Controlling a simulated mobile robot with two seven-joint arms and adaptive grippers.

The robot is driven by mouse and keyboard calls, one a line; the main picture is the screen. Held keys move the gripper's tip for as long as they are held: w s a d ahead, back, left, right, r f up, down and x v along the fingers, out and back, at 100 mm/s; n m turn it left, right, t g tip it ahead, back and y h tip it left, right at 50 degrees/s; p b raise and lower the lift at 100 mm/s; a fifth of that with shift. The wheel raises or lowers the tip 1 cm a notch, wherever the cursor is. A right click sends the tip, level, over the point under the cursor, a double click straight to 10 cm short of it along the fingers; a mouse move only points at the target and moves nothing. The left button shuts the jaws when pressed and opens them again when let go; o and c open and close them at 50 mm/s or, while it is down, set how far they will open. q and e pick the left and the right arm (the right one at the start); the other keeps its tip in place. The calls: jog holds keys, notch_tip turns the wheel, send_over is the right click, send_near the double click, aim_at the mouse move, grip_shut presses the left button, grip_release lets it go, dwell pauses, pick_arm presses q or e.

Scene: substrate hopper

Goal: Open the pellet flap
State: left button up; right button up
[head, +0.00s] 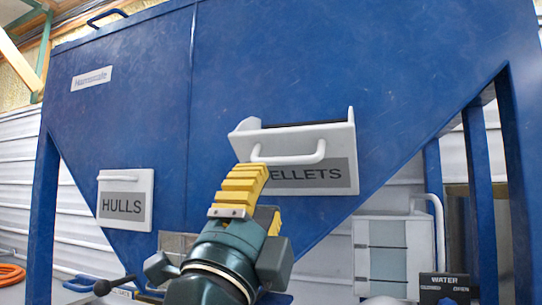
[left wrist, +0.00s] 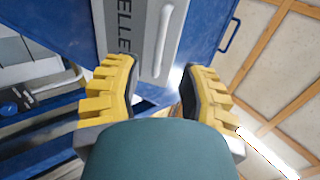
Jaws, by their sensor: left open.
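The pellet flap (head: 340,135) is a white panel with a grey label ending in "ELLETS" on the blue hopper's sloping front. Its upper part stands out from the hopper, with a dark gap behind its top edge. A white bar handle (head: 290,158) crosses it. My left gripper (head: 252,175) is open, with yellow fingers, in front of the flap's lower left. One finger overlaps the label and the handle's left end; I cannot tell if it touches. In the left wrist view the handle (left wrist: 163,42) lies beyond the open fingers (left wrist: 158,92), with nothing between them.
The hulls flap (head: 125,178) sits lower left on the blue hopper (head: 130,110), lying close to its face. Blue legs (head: 480,200) stand at right. A pale cabinet (head: 387,228) and a black WATER sign (head: 445,285) are at lower right. An orange hose (head: 12,273) lies at far left.

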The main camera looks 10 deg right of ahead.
aim_at(276, 163)
pick_arm(q)
jog(key=p+x, duration=0.1)
jog(key=x, duration=0.7)
jog(key=shift+w+d+r+p, duration=0.15)
jog(key=shift+p, duration=0.25)
jog(key=shift+c, duration=0.4)
grip_shut()
